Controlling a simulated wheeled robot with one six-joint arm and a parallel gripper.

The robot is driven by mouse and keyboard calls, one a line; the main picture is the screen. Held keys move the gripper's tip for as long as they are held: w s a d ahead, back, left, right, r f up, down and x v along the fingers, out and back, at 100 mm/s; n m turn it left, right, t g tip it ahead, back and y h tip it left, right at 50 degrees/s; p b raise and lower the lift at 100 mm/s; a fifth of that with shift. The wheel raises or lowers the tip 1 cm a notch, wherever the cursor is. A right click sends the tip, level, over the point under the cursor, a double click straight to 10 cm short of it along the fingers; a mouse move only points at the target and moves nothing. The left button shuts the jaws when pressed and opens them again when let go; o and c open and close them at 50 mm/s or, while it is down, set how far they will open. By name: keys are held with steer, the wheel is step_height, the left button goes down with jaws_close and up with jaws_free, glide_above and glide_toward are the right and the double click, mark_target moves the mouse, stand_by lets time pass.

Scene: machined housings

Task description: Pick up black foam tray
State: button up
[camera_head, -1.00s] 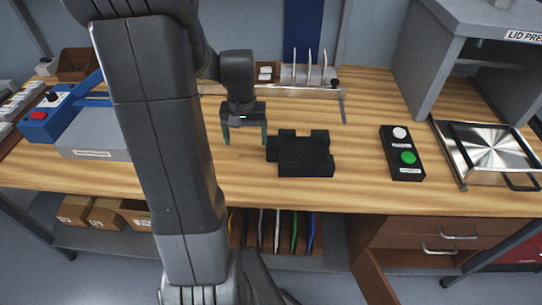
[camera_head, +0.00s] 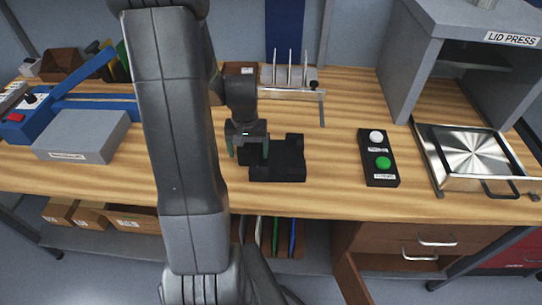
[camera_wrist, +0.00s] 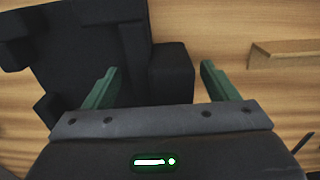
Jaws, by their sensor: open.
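The black foam tray (camera_head: 276,172) lies on the wooden bench near its front edge, in the middle of the head view. It is a dark block with raised corners and notched walls. My gripper (camera_head: 250,152) is open above the tray's left side, with its fingers pointing down and partly covering that side. In the wrist view the tray (camera_wrist: 85,45) fills the upper left. The left green finger of my gripper (camera_wrist: 160,85) overlaps the tray, and the right finger is just past its edge over bare wood. I cannot tell how high the fingers are above it.
A button box (camera_head: 379,158) with white and green buttons stands right of the tray. A metal plate fixture (camera_head: 470,155) and the lid press (camera_head: 440,60) are farther right. A rack (camera_head: 290,78) stands behind. A grey box (camera_head: 82,135) is at left. Bare bench surrounds the tray.

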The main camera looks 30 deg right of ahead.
steer(key=c, duration=1.1)
steer(key=shift+r, duration=0.1)
